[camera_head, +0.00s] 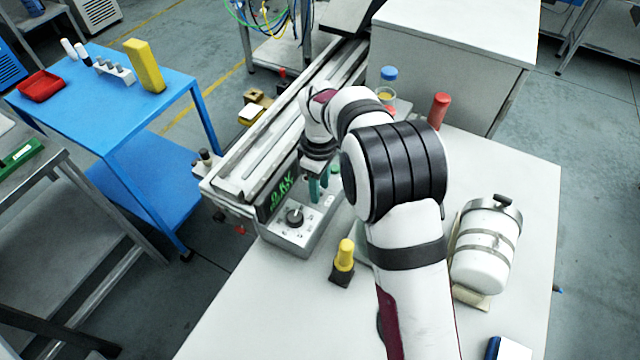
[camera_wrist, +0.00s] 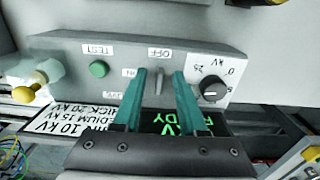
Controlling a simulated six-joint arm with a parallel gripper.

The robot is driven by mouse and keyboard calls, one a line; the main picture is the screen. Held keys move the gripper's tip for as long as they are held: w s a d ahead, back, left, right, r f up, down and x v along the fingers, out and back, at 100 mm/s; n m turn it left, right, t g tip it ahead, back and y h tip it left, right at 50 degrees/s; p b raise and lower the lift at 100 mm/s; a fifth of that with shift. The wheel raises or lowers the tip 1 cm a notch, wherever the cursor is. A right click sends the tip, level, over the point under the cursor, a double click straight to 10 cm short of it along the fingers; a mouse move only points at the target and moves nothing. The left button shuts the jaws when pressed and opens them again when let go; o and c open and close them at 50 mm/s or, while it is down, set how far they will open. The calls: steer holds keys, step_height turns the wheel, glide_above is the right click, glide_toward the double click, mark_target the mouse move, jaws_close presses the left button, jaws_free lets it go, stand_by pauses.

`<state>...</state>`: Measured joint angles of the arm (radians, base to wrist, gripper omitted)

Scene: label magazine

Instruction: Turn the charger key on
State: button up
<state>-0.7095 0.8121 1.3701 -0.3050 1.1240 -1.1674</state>
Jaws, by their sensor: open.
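The charger (camera_head: 290,238) is a grey box on the near table beside the rail, and its panel (camera_wrist: 122,82) fills the wrist view. The charger key (camera_wrist: 159,84) is a small grey upright bar on the panel, lined up with the OFF label (camera_wrist: 159,53). The ON label (camera_wrist: 130,73) is left of it in that view. My gripper (camera_wrist: 159,74) has teal fingers, open, one on each side of the key with gaps visible. In the head view, my gripper (camera_head: 317,188) is over the charger's right part, and the key is hidden there.
A black kV dial (camera_wrist: 212,90) is close right of the fingers in the wrist view. A green TEST button (camera_wrist: 98,69) is to the left. A green-lettered display (camera_head: 282,194) stands behind the dial. A yellow-topped black block (camera_head: 344,257) stands in front on the table.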

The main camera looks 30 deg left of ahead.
steer(key=shift+c, duration=0.3)
jaws_close()
stand_by(0.3)
steer(key=m, duration=0.5)
steer(key=shift+s, duration=0.2)
steer(key=m, duration=0.4)
steer(key=shift+s+a, duration=0.15)
steer(key=m, duration=0.5)
steer(key=shift+s+a, duration=0.1)
steer(key=shift+a, duration=0.05)
steer(key=shift+a+m, duration=0.15)
steer(key=shift+m, duration=1.75)
